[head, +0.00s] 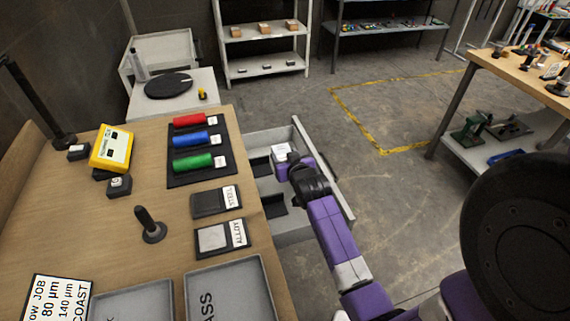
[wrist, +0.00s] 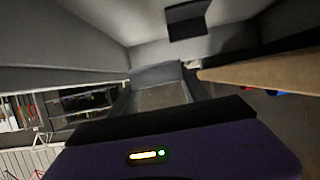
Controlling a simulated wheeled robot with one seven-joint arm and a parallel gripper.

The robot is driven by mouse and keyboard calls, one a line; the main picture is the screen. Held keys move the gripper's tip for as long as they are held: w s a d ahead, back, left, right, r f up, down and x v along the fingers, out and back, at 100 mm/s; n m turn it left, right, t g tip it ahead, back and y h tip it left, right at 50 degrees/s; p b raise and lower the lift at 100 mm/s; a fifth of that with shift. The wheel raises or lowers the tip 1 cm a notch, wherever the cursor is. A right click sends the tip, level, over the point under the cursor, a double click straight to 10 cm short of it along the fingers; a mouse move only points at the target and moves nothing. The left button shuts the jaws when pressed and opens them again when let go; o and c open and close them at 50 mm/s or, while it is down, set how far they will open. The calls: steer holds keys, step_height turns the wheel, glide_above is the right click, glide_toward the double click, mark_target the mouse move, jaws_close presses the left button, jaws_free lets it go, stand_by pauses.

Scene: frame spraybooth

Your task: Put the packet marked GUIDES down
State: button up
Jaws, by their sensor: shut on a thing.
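My gripper (head: 290,166) reaches over the pulled-out grey drawer (head: 325,185) at the right edge of the wooden bench. It is shut on a small pale packet (head: 281,149) with a white label, whose marking is too small to read. In the wrist view the packet (wrist: 163,97) shows as a dull grey-brown face between the fingers of my gripper (wrist: 162,80). The packet is at or above the drawer's far part; I cannot tell whether it touches the drawer floor.
Open floor lies right of the drawer.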

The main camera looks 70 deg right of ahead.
steer(key=shift+f, duration=1.65)
steer(key=shift+f, duration=0.1)
steer(key=shift+f+b, duration=0.35)
steer(key=shift+b, duration=0.1)
steer(key=shift+f, duration=0.2)
steer(key=o, duration=1.5)
steer(key=shift+r, duration=0.1)
steer(key=shift+r, duration=0.2)
steer(key=v, duration=1.2)
steer(key=shift+r+p, duration=0.35)
steer(key=shift+r, duration=0.05)
